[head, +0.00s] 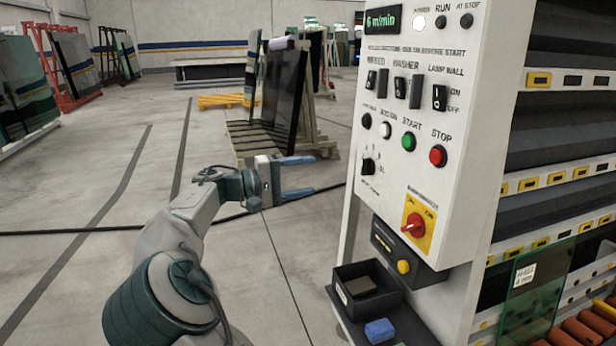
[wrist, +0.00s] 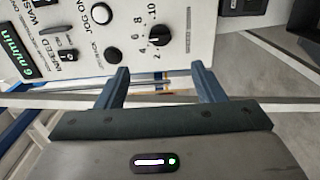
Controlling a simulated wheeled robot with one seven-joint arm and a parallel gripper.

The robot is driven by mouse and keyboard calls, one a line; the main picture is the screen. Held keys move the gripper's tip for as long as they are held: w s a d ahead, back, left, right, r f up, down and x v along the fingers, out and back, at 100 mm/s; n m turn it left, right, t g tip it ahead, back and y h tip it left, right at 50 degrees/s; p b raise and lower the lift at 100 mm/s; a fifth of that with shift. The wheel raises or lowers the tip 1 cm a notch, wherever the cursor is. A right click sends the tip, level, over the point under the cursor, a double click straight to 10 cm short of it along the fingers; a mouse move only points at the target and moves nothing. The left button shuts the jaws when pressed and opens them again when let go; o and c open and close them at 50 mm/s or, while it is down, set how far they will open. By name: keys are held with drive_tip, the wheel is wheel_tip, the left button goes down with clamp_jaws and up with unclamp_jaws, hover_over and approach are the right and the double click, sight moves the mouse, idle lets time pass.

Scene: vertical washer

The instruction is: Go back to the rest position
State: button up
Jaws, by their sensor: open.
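My gripper (head: 300,176) is open and empty, with its two blue fingers apart. In the head view it is held in the air to the left of the white control panel (head: 408,80), its fingers pointing right towards the panel and apart from it. In the wrist view the gripper (wrist: 163,82) also shows open, with the panel (wrist: 200,22) beyond its fingertips. A black rotary dial (wrist: 159,36) and a JOG ON button (wrist: 101,14) show there. The panel's green START button (head: 408,141), red STOP button (head: 438,155) and red-and-yellow main switch (head: 414,226) are clear of the gripper.
Below the panel, a black tray (head: 345,299) and a blue block (head: 379,330) sit on a dark ledge. The washer's slatted front and orange rollers (head: 580,332) are at the right. Racks with dark sheets (head: 285,92) stand behind. The floor (head: 100,195) at left is open.

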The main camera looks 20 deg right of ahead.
drive_tip(key=shift+d, duration=0.15)
drive_tip(key=s+d+f+g+y+p, duration=0.2)
drive_tip(key=s+d+f+y, duration=0.7)
drive_tip(key=s+f+y, duration=0.15)
drive_tip(key=s+a+t+y+p, duration=0.1)
drive_tip(key=s+a+y, duration=0.1)
drive_tip(key=s+a, duration=0.2)
drive_tip(key=s+a+t+y+p, duration=0.1)
drive_tip(key=s+a+y, duration=0.2)
drive_tip(key=s, duration=0.8)
drive_tip(key=s+a+f+t+y+p, duration=0.1)
drive_tip(key=s+a+t+y, duration=0.1)
drive_tip(key=s+a, duration=0.4)
drive_tip(key=shift+s+a+m, duration=0.3)
drive_tip(key=shift+s+a, duration=0.05)
drive_tip(key=shift+s, duration=0.55)
drive_tip(key=shift+y, duration=0.25)
